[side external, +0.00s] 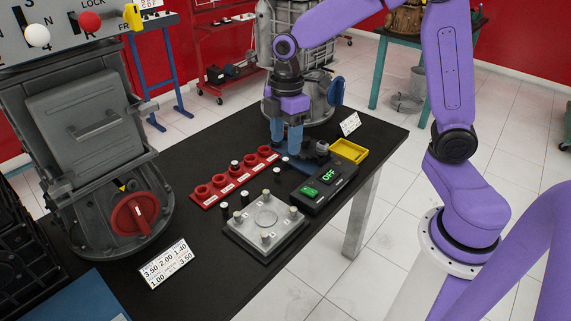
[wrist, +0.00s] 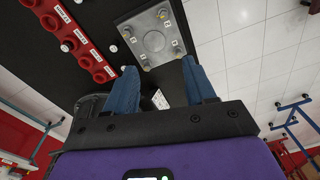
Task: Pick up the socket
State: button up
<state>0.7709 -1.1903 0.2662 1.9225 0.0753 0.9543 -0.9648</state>
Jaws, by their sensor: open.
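No part can be told with certainty as the socket. A dark grey part (side external: 316,149) lies right of my gripper beside the yellow tray. My gripper (side external: 286,143) points down over the table's far part, behind the control box. Its blue fingers (wrist: 160,72) are apart, with nothing seen between them.
A metal plate (side external: 265,232) with several bolts stands in front of the red rack. A black box (side external: 324,190) with a green OFF display and a yellow tray (side external: 349,151) are at right. Large engines stand left and behind. The table's front right is clear.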

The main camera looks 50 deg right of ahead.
jog(key=w+d+f+n, duration=0.1)
jog(key=w+d+f, duration=0.3)
jog(key=w+d, duration=0.5)
jog(key=n, duration=0.2)
send_near(286, 159)
jog(key=shift+y, duration=0.4)
jog(key=f, duration=0.5)
jog(key=shift+d, duration=0.25)
jog(key=shift+a+f, duration=0.2)
jog(key=shift+f, duration=0.65)
jog(key=shift+a+f, duration=0.15)
jog(key=shift+f, duration=0.75)
jog(key=shift+a+f, duration=0.2)
jog(key=shift+f, duration=0.65)
jog(key=shift+c, duration=0.3)
grip_shut()
